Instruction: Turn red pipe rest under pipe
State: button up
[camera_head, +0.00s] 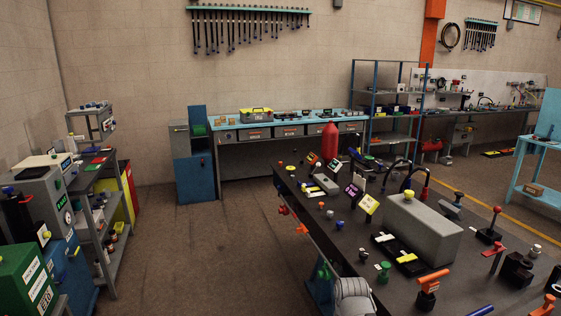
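A red T-shaped piece (494,249) stands on the dark workbench at the right; it may be the red pipe rest, but it is too small to be sure. An orange T-shaped piece (432,281) on a dark base stands nearer the front, and another orange piece (546,306) is cut by the lower right edge. A blue pipe (480,311) shows partly at the bottom edge, lying apart from the red piece. A rounded grey part of my arm (353,294) shows at the bottom beside the bench; my gripper is not visible.
A cluttered shelf (113,222) stands at the left. Open floor (190,255) lies between them.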

aim_at(283, 209)
jog(key=u, duration=0.3)
jog(key=i, duration=0.95)
jog(key=u, duration=0.3)
jog(key=i, duration=1.5)
jog(key=z, duration=0.6)
